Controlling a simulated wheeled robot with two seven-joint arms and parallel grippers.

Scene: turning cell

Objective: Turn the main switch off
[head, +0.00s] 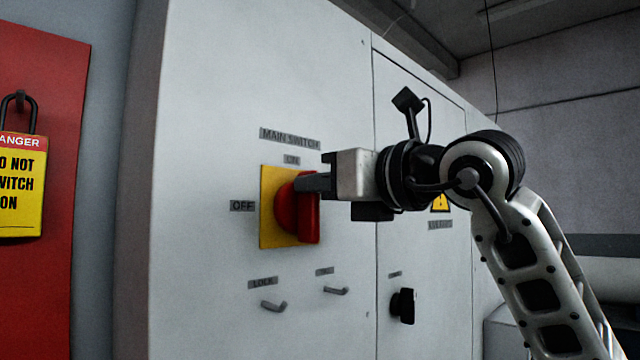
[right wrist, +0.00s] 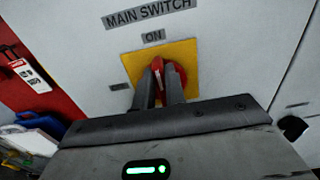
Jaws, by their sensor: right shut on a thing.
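The main switch is a red rotary handle (head: 308,218) on a yellow plate (head: 268,235), mounted on the grey cabinet. The label "ON" is above it and "OFF" is to its left. In the head view the handle stands upright. My right gripper (head: 302,183) comes from the right and is shut on the handle's upper part. In the right wrist view the two fingers (right wrist: 160,85) sit either side of the red handle (right wrist: 168,75), over the yellow plate (right wrist: 190,52). The fingers hide part of the handle. My left gripper is not in view.
Below the switch are two small hooks, one under a "LOCK" label (head: 262,283). A black knob (head: 403,305) is at lower right on the cabinet door. A red board (head: 60,270) with a padlock and yellow danger tag (head: 20,185) is at left.

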